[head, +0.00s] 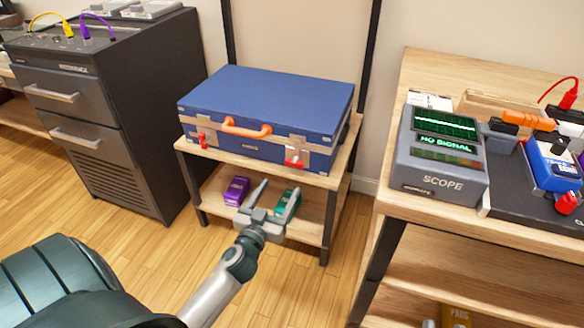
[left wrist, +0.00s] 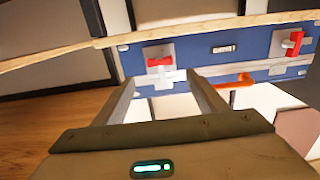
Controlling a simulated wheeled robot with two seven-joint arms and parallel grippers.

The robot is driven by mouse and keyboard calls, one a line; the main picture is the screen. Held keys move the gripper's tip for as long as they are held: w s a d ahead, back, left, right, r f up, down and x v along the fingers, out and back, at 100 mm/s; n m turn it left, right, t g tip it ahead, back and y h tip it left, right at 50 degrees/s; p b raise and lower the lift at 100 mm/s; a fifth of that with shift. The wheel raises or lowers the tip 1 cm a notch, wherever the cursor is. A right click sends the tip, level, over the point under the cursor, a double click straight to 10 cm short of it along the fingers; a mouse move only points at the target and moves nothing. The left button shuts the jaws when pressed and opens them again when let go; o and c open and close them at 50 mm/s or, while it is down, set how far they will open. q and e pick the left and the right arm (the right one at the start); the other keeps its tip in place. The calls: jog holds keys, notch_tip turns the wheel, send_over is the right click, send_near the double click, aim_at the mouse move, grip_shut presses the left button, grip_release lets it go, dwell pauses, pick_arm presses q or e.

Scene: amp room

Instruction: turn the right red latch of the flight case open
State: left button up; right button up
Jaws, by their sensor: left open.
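The blue flight case (head: 265,100) lies shut on the top of a small wooden stand, its orange handle (head: 246,128) at the front. Its right red latch (head: 294,157) sits on a metal plate at the front right; the left red latch (head: 202,140) is at the front left. My left gripper (head: 273,198) is open and empty, in front of the stand and below the right latch. In the left wrist view, which is upside down, the right latch (left wrist: 160,65) lies ahead between the open fingers, apart from them. My right gripper is not in view.
The stand's top edge (head: 255,167) runs just under the case. A purple box (head: 237,191) and a green box (head: 287,205) sit on its lower shelf. A dark cabinet (head: 130,110) stands left; a bench with a grey scope (head: 440,160) stands right. Floor in front is clear.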

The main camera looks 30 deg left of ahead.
aim_at(293, 165)
pick_arm(q)
jog(key=x, duration=1)
jog(key=shift+d+b, duration=0.1)
jog(key=shift+b, duration=0.25)
jog(key=shift+w+a, duration=0.2)
jog(key=shift+w, duration=0.5)
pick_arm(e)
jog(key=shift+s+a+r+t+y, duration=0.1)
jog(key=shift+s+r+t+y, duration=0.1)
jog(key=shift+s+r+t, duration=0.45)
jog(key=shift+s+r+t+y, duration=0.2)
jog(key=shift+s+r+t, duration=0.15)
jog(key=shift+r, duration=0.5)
pick_arm(q)
jog(key=c, duration=1.1)
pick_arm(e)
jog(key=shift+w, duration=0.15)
